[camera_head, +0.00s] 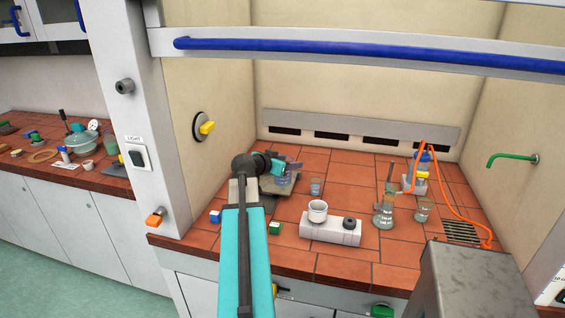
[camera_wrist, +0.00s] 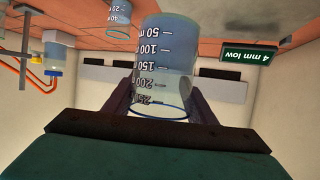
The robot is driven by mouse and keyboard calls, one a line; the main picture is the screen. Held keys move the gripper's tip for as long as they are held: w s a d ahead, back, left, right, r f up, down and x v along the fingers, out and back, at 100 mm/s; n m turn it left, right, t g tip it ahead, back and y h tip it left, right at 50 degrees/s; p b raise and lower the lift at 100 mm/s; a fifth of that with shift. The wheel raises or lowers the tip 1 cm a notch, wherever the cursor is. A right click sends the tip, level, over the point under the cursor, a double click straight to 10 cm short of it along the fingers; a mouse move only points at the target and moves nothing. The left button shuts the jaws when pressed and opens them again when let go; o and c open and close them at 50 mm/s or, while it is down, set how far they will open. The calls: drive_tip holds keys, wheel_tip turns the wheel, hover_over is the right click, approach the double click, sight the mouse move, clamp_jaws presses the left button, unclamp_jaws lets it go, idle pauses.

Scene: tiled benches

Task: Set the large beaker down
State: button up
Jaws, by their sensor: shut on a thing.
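The large beaker (camera_wrist: 165,65) is clear glass with a bluish lower part and printed marks up to about 250. It fills the middle of the wrist view, which is upside down. My gripper (camera_wrist: 162,105) is shut on it, with one dark finger on each side near the rim. In the head view my gripper (camera_head: 288,166) reaches to the back left of the tiled bench, with the large beaker (camera_head: 284,179) at its jaws, over or beside a grey plate (camera_head: 291,191). I cannot tell whether its base touches anything.
A small beaker (camera_head: 316,187) stands just right of it. A white block (camera_head: 322,231) carries a white cup (camera_head: 317,210). A flask (camera_head: 384,214), another beaker (camera_head: 423,211) and an orange hose (camera_head: 462,215) are at the right.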

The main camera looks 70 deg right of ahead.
drive_tip(key=w+d+p, duration=0.1)
drive_tip(key=w+d, duration=0.2)
drive_tip(key=d, duration=0.2)
drive_tip(key=shift+w+f+p, duration=0.3)
drive_tip(key=shift+w+p, duration=0.1)
drive_tip(key=shift+f, duration=0.1)
drive_tip(key=shift+f+p, duration=0.8)
drive_tip(key=shift+f, duration=0.85)
drive_tip(key=shift+f, duration=0.1)
drive_tip(key=o, duration=1.3)
drive_tip(key=shift+c, duration=0.2)
drive_tip(key=b+v, duration=0.3)
drive_tip(key=v, duration=0.9)
